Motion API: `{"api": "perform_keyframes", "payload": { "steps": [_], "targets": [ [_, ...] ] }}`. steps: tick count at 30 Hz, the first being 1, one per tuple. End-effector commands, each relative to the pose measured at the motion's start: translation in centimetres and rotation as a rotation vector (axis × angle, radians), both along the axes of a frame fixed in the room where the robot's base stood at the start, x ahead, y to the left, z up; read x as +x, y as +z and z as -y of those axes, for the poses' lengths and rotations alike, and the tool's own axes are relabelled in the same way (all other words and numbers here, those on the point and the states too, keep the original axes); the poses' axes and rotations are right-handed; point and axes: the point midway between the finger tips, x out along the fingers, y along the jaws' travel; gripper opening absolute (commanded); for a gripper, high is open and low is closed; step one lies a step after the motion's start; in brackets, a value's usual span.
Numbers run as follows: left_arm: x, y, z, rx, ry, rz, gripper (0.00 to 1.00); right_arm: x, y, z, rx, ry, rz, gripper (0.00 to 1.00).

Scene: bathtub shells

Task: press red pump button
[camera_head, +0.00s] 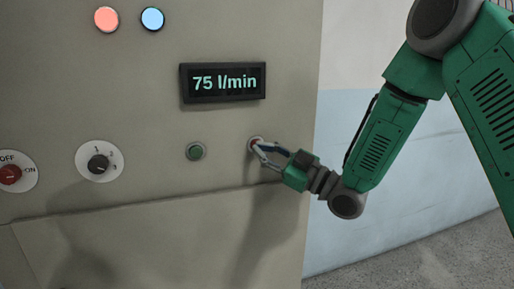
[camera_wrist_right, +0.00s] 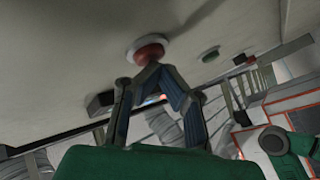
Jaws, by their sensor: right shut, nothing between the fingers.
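The red pump button (camera_head: 256,142) sits on the beige panel, right of a green button (camera_head: 195,151). My right gripper (camera_head: 257,147) comes in from the right, with its fingertips at the red button and partly covering it. In the right wrist view the red button (camera_wrist_right: 150,53) sits in a pale round collar, straight ahead of the fingertips. The right gripper (camera_wrist_right: 151,68) is shut, its tips together and empty. The tips look to be at the button's face; I cannot tell how far it is pressed in. My left gripper is not in view.
A display (camera_head: 223,82) reads 75 l/min above the buttons. A rotary selector (camera_head: 98,164) and a red OFF/ON switch (camera_head: 10,174) are at the left. Red (camera_head: 106,19) and blue (camera_head: 153,18) lamps glow at the top. Free room lies right of the panel.

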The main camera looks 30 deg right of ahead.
Motion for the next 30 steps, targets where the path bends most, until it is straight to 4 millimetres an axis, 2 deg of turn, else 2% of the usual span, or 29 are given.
{"api": "perform_keyframes", "payload": {
  "steps": [20,30],
  "targets": [
    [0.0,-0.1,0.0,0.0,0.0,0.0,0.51,0.4,0.0,0.1,0.0,0.0,-0.001,0.0],
    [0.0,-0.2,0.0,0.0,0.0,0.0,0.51,-1.0,0.0,-0.4,0.001,0.0,0.0,0.0]
  ]
}}
